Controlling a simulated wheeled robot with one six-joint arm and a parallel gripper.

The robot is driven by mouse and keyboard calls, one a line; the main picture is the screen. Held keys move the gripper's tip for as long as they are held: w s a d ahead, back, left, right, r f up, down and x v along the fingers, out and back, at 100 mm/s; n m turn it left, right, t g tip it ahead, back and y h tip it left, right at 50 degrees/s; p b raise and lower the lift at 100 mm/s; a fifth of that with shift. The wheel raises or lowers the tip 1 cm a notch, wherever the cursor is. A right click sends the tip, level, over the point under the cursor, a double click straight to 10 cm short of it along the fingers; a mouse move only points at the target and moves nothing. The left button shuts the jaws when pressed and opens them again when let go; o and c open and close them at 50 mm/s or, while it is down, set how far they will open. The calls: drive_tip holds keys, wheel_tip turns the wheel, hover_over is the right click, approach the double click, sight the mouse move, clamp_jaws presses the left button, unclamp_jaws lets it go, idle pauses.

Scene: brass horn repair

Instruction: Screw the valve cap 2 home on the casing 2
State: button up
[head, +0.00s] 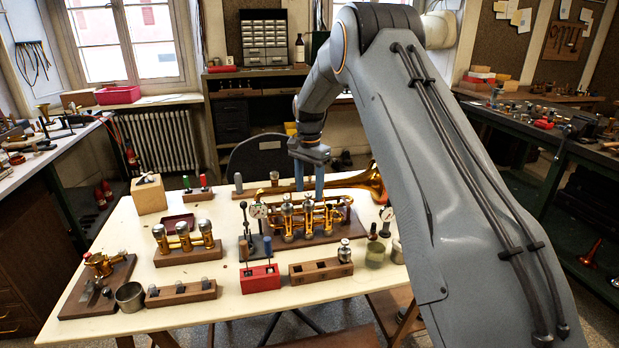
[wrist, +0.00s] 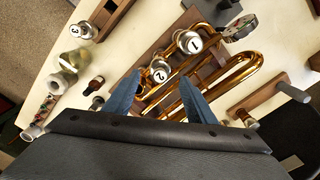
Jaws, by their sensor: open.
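The brass horn (head: 340,218) lies on a wooden stand, with several upright silver-topped valve casings. The middle casing, casing 2 (head: 308,222), shows in the head view. In the wrist view a silver cap marked 2, valve cap 2 (wrist: 160,71), sits at the horn between my fingertips. Its thread and seating on the casing cannot be made out. A cap marked 1 (wrist: 190,43) is beside it. My gripper (head: 309,186) is open, blue fingers pointing down behind the valve row in the head view. Its fingers (wrist: 160,80) straddle cap 2 in the wrist view; contact cannot be told.
A cap marked 3 (wrist: 82,30) stands on a wooden block (head: 310,274) apart from the horn. A dial gauge (wrist: 240,27) stands close to cap 1. A red block (head: 260,280), a three-valve stand (head: 187,256) and a glass jar (head: 375,254) crowd the front of the table.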

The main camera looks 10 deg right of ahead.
sight(310, 194)
drive_tip(key=shift+f+p, duration=0.6)
drive_tip(key=shift+f, duration=1.65)
drive_tip(key=c, duration=1.2)
drive_tip(key=m, duration=0.5)
drive_tip(key=shift+s+b, duration=0.1)
drive_tip(key=shift+b, duration=0.25)
drive_tip(key=shift+c, duration=0.2)
drive_tip(key=m, duration=0.5)
